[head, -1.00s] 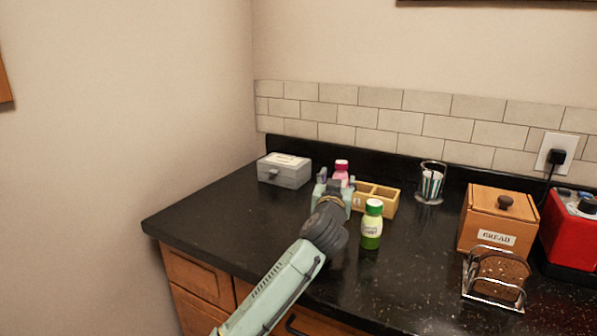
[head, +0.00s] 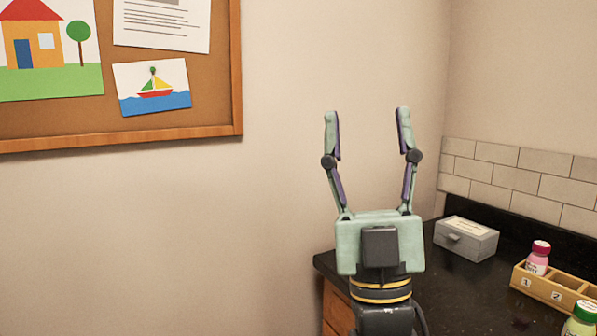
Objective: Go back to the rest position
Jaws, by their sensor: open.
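My gripper (head: 367,135) is raised in front of the bare wall in the head view. Its two fingers point up and stand wide apart, with nothing between them. It appears above the left end of the black counter (head: 465,290), clear of the things on it. My wrist below it hides part of the counter's left end and the wooden cabinet (head: 337,308).
A grey box (head: 466,239) stands at the back of the counter. A pink bottle (head: 538,258) stands in a numbered wooden organizer (head: 553,291). A green-capped bottle (head: 581,318) is cut off at lower right. A corkboard (head: 120,139) hangs at upper left.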

